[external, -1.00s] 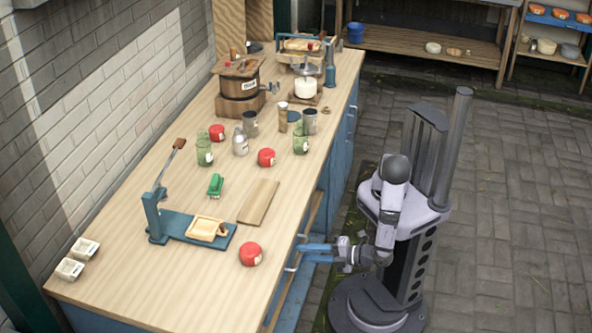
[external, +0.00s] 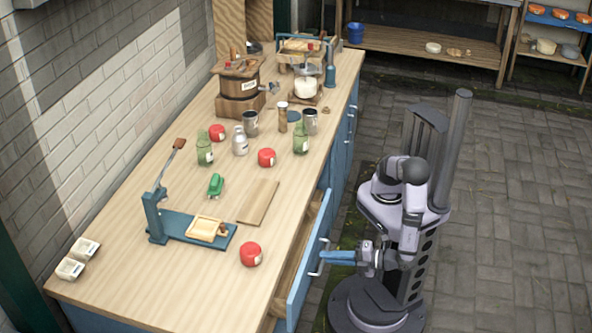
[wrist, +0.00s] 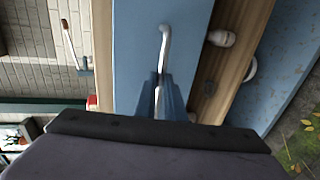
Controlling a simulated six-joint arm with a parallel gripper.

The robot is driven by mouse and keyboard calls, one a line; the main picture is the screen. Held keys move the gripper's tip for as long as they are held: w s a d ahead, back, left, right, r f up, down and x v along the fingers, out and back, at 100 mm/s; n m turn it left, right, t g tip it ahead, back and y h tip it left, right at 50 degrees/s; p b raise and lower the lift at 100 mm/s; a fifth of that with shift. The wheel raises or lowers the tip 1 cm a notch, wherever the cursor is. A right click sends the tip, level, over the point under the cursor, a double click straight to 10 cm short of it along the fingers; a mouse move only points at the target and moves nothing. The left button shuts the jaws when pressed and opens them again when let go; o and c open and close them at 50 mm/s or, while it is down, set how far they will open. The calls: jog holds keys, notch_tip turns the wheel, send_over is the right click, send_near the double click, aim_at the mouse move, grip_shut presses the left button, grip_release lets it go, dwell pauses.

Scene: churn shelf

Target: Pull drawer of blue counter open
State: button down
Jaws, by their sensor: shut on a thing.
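The blue counter (external: 345,165) has a wooden top and runs along the wall at the left of the external view. Its near drawer (external: 305,268) stands partly open, with a blue front and a strip of wooden inside (external: 303,238) showing behind it. A pale metal handle (external: 322,258) is on the drawer front. My gripper (external: 331,257) is at this handle, and its blue fingers are shut on it. In the wrist view the handle (wrist: 164,40) runs down between the fingertips (wrist: 160,82), against the blue front (wrist: 190,45). The lower handle part is hidden by the fingers.
A red jar (external: 250,254) stands on the counter near the drawer, beside a blue press (external: 180,228) and a wooden board (external: 258,202). Green bottles, cans and a wooden churn (external: 239,88) stand farther back. The paved floor at the right is free.

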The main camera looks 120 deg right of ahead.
jog(key=f+v, duration=0.1)
jog(key=v, duration=0.6)
jog(key=shift+a+f, duration=0.2)
jog(key=shift+a, duration=0.05)
jog(key=shift+s, duration=0.15)
jog(key=c, duration=1.8)
grip_release()
jog(key=shift+c, duration=0.2)
jog(key=b+v, duration=0.1)
jog(key=v, duration=0.6)
jog(key=shift+s, duration=0.1)
